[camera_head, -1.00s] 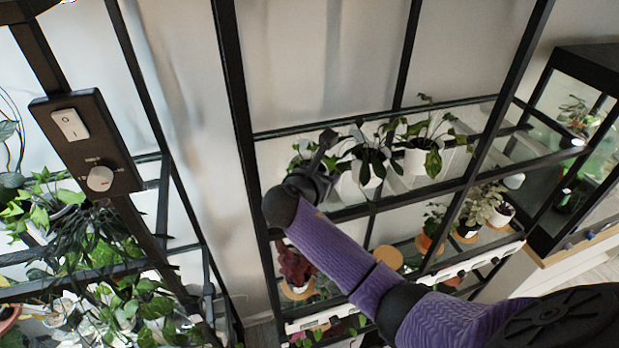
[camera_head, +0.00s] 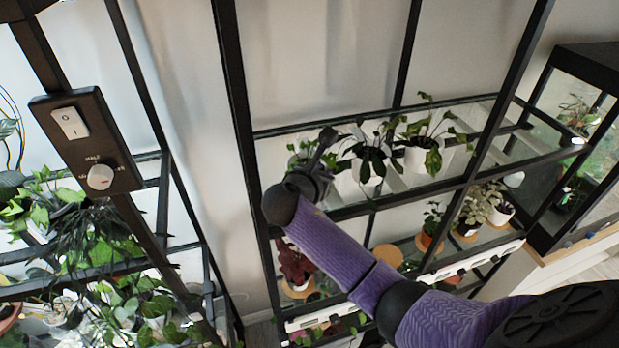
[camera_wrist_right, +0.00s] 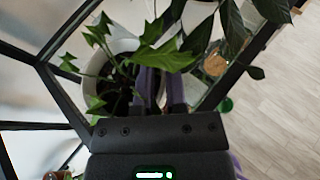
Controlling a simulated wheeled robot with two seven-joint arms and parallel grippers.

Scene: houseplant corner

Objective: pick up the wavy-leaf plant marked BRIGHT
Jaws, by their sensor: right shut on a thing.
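My right gripper (camera_head: 318,165) is at the left end of the upper glass shelf, beside a small green plant (camera_head: 303,152). In the right wrist view, the right gripper (camera_wrist_right: 160,92) is shut on the rim of a white pot (camera_wrist_right: 126,46) holding a plant with pointed, lobed green leaves (camera_wrist_right: 152,50). The arm hides much of this pot in the head view. A dark long-leaved plant (camera_head: 372,158) and a broad-leaved plant (camera_head: 432,140) stand to its right in white pots. I cannot read a BRIGHT mark on any pot. My left gripper is not in view.
The shelf's black posts (camera_head: 242,110) and front rail stand close to my right arm. A lower shelf holds several potted plants, one with red leaves (camera_head: 296,265). A switch panel (camera_head: 87,145) is at left, a glass cabinet (camera_head: 575,120) at right.

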